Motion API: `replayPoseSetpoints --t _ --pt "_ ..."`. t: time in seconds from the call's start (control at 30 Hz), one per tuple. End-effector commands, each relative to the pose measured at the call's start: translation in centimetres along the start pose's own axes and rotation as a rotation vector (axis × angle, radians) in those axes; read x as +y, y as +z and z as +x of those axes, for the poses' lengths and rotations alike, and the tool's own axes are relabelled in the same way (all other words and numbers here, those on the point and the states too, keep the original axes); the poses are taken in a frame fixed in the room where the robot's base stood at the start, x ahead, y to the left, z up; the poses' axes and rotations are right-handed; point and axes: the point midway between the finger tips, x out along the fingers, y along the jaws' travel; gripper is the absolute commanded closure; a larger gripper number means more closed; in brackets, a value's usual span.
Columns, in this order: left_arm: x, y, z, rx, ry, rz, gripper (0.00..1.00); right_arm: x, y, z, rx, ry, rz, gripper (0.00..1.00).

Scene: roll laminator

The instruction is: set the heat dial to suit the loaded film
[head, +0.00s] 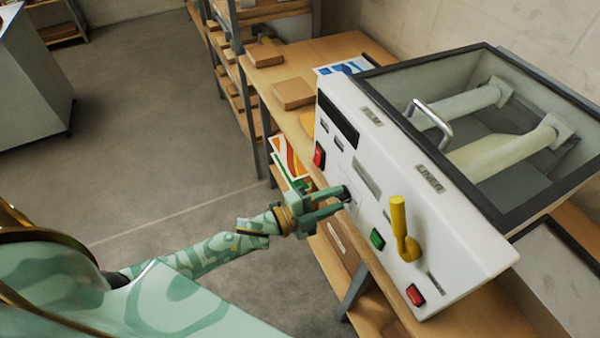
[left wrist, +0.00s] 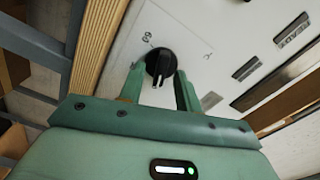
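The heat dial is a black ridged knob (left wrist: 160,63) on the white front panel, with a small printed number beside it in the left wrist view. My left gripper (left wrist: 160,82) is open, with one green finger on each side of the knob; whether they touch it I cannot tell. In the head view my left gripper (head: 332,201) reaches the laminator's white panel (head: 470,237), and its fingers mostly hide the dial. Two pale rolls, an upper one (head: 460,105) and a lower one (head: 500,152), lie inside the laminator behind labels reading FILM and LINER. My right gripper is not in view.
The panel carries a yellow lever (head: 400,225), a green button (head: 377,239), red switches (head: 319,155) (head: 416,294) and a dark display (head: 337,112). A metal handle (head: 432,122) stands above the rolls. The wooden bench (head: 330,50) holds a box (head: 293,93). Open floor lies left.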

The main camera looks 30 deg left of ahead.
Motion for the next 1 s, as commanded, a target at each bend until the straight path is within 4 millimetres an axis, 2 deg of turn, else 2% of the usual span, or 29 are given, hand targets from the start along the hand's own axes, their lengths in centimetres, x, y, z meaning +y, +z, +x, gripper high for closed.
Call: replayPoseSetpoints --t 0.17,0.27,0.5,0.7,0.83,1.0 --pt "0.1 0.0 -1.7 -0.002 0.003 0.0 0.66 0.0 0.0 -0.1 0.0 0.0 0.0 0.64" --pt "0.2 0.0 -3.9 -0.002 0.004 -0.002 0.66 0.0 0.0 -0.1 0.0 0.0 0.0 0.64" --pt "0.2 0.0 -10.6 -0.002 0.005 -0.002 0.66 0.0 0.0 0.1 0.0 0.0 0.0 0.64" --pt "0.2 0.0 -14.6 -0.001 0.004 -0.001 0.66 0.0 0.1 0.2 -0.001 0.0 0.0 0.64" --pt "0.1 0.0 -15.9 -0.001 0.002 0.0 0.66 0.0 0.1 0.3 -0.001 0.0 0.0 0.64" --pt "0.1 0.0 -16.4 0.0 0.001 0.0 0.66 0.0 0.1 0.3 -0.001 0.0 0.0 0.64"
